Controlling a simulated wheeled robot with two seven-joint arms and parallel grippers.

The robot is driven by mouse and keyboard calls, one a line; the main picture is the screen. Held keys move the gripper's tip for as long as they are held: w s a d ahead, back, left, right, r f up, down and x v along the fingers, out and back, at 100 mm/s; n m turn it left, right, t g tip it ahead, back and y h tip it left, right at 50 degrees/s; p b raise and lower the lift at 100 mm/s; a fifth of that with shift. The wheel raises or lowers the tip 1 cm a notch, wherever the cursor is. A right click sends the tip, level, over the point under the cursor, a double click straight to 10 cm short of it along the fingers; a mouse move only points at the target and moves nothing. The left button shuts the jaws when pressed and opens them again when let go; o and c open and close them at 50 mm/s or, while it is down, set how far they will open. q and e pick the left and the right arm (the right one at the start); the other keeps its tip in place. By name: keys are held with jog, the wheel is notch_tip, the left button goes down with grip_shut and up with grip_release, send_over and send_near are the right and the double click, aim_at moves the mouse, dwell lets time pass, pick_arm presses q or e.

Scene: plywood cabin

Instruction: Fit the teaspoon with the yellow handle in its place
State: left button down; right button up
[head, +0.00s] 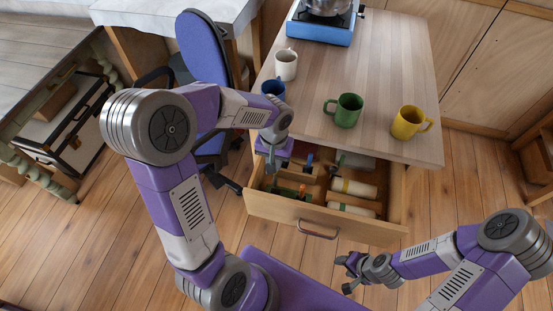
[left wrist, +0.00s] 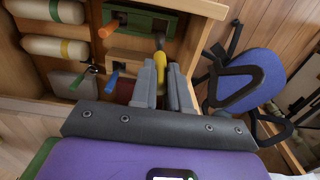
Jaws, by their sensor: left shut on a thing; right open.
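My left gripper (head: 272,158) is over the left part of the open drawer (head: 318,229). My right gripper (head: 354,270) is open and empty, in front of the drawer at lower right.
Pale rolled items (head: 353,188) lie in the drawer's right part. Orange-handled pieces (left wrist: 107,31) are near the holders. The table above bears a green mug (head: 347,111), a yellow mug (head: 407,123), a white mug (head: 286,65) and a blue stove (head: 320,30). A blue chair (head: 201,52) stands left.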

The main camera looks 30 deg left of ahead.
aim_at(275, 179)
pick_arm(q)
jog(key=shift+f+b, duration=2.5)
jog(key=shift+f, duration=0.65)
jog(key=shift+f+b, duration=2.45)
jog(key=shift+f, duration=0.35)
jog(key=c, duration=1.5)
grip_release()
jog(key=shift+o, duration=0.3)
jog(key=o, duration=0.5)
jog(key=shift+o, duration=0.4)
jog(key=o, duration=0.5)
jog(key=shift+r, duration=0.1)
